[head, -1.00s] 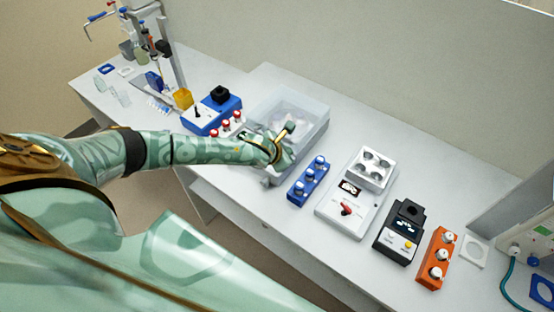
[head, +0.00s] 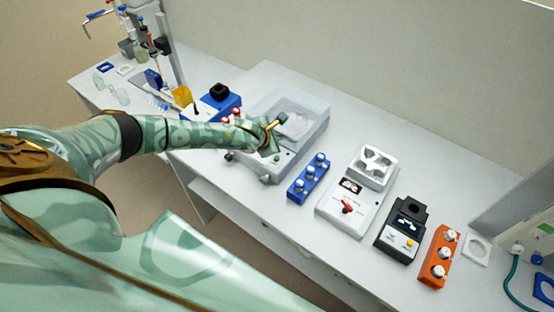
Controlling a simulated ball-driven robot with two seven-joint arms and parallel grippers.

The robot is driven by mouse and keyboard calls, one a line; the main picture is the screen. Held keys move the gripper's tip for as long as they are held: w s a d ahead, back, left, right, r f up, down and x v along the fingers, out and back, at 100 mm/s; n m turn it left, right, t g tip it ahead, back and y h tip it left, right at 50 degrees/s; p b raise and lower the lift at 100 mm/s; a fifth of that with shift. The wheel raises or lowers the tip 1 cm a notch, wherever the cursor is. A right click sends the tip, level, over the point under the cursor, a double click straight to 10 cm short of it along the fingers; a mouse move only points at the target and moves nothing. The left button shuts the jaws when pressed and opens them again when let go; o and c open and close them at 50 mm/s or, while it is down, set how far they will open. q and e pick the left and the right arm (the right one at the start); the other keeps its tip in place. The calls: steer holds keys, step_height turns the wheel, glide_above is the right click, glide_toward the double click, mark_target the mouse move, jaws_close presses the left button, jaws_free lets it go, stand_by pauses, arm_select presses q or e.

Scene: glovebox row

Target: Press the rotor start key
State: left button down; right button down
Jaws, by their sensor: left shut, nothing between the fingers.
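My left gripper (head: 279,121) is shut and empty. It is above a grey box-shaped device (head: 318,125) with a clear lid, under which a pale round part shows. A small green key (head: 277,157) shows on the device's front panel, below my gripper in the picture and apart from it. A dark knob (head: 229,157) sits at the panel's left end. I cannot read any label, so I cannot tell for certain which is the rotor start key. My forearm hides part of the panel. My right gripper is not in view.
A blue rack with white-capped vials (head: 309,179), a white device with a red lever (head: 347,206), a black device (head: 402,230) and an orange rack (head: 438,258) stand to the right. A blue device (head: 219,97) is to the left. The back bench strip is clear.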

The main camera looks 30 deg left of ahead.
arm_select(q)
steer(key=b, duration=0.5)
glide_above(277, 158)
steer(key=s, duration=0.1)
step_height(277, 158, down, 6)
steer(key=shift+a+f, duration=0.1)
steer(key=shift+a, duration=0.05)
steer(key=shift+f+b, duration=0.55)
steer(key=shift+f, duration=0.05)
stand_by(0.9)
steer(key=shift+f, duration=0.4)
